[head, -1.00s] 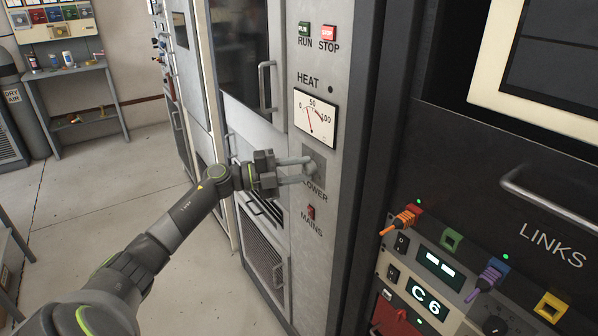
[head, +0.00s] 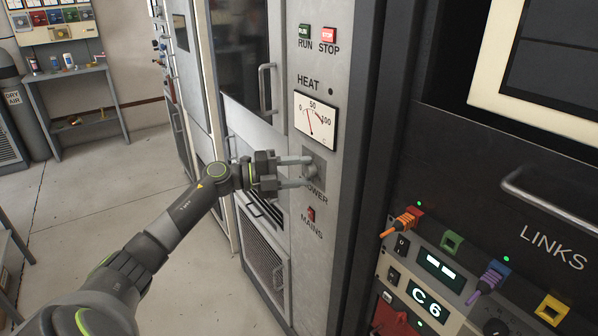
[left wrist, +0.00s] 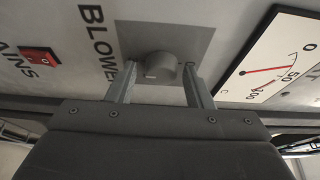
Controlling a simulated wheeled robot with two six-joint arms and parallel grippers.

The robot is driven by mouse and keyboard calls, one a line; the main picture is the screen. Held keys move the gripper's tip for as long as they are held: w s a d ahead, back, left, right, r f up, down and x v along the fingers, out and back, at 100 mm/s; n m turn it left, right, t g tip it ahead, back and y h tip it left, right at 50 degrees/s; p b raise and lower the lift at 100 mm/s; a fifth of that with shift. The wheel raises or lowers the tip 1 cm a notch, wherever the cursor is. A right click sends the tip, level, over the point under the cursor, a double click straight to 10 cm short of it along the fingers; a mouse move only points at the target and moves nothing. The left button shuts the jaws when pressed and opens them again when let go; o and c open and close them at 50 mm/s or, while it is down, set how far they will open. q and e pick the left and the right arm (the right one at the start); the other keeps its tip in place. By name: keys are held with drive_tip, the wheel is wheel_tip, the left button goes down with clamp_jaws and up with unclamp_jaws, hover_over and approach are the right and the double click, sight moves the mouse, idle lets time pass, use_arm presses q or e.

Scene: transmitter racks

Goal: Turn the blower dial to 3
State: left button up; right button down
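The blower dial (head: 311,171) is a grey round knob on a grey square plate, above the BLOWER label on the pale cabinet panel. The left wrist view shows the dial (left wrist: 157,68) with a short pale mark on its front; I can read no numbers around it. My left gripper (head: 307,172) is open in front of the panel. In the left wrist view its fingers (left wrist: 160,84) stand to either side of the dial, with a gap on both sides. My right gripper is not in view.
Above the dial is the HEAT meter (head: 315,121), with the green RUN button (head: 304,32) and red STOP button (head: 328,35) higher up. The red MAINS switch (head: 311,213) sits below. A cabinet handle (head: 266,88) juts out at left.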

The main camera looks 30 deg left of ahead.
use_arm(q)
drive_tip(key=shift+o, duration=0.4)
drive_tip(key=shift+s+a, duration=0.15)
drive_tip(key=shift+a, duration=0.05)
drive_tip(key=b+v, duration=0.2)
drive_tip(key=v, duration=1.5)
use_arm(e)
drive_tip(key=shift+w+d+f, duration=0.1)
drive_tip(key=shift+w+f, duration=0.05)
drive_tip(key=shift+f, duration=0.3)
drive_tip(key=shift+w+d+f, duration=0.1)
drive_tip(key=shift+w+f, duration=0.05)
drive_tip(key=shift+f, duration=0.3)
use_arm(q)
drive_tip(key=shift+f, duration=0.1)
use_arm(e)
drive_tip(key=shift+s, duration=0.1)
